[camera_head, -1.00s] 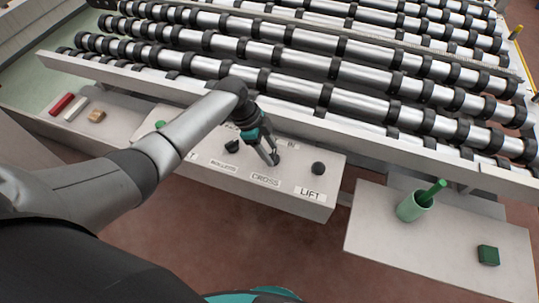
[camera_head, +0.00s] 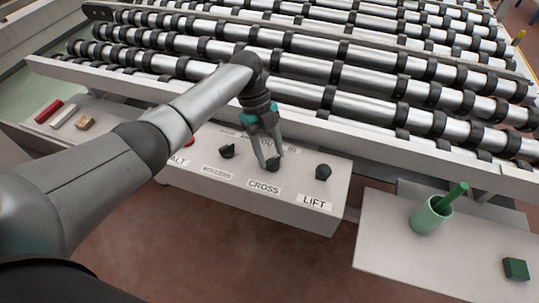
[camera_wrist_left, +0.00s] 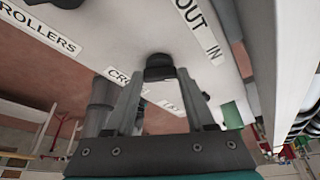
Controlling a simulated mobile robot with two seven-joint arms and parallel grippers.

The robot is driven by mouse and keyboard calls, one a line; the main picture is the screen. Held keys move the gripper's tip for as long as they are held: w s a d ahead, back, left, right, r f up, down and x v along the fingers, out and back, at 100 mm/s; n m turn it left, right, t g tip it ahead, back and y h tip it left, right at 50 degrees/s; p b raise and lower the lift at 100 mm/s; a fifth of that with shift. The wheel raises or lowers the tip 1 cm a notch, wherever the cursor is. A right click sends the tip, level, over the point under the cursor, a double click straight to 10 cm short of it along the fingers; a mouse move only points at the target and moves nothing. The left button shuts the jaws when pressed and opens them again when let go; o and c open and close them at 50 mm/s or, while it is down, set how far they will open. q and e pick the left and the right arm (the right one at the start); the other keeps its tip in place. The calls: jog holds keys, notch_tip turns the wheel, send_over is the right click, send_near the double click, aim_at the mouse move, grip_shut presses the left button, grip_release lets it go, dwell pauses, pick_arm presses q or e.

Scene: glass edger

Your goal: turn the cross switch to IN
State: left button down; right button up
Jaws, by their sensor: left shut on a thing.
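The cross switch (camera_head: 273,165) is a small black knob on the pale control panel, above the CROSS label (camera_head: 264,188). My left gripper (camera_head: 270,160) reaches down to it from above, its grey fingers closed on the knob. In the left wrist view the dark knob (camera_wrist_left: 159,66) sits between the fingertips (camera_wrist_left: 159,76). The OUT and IN lettering (camera_wrist_left: 200,30) is on the panel beside the knob. The fingers partly hide the knob, and I cannot read which way it points. My right gripper is out of view.
The rollers knob (camera_head: 227,151) is left of the gripper and the lift knob (camera_head: 323,172) right of it. The roller conveyor (camera_head: 300,80) with its pale rail lies behind the panel. A side table (camera_head: 385,240) holds a green cup (camera_head: 428,216) and a green block (camera_head: 515,269).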

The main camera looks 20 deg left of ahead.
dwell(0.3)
pick_arm(q)
jog(key=shift+c, duration=1.3)
grip_release()
jog(key=v, duration=1.5)
jog(key=shift+r, duration=0.2)
jog(key=shift+d, duration=0.1)
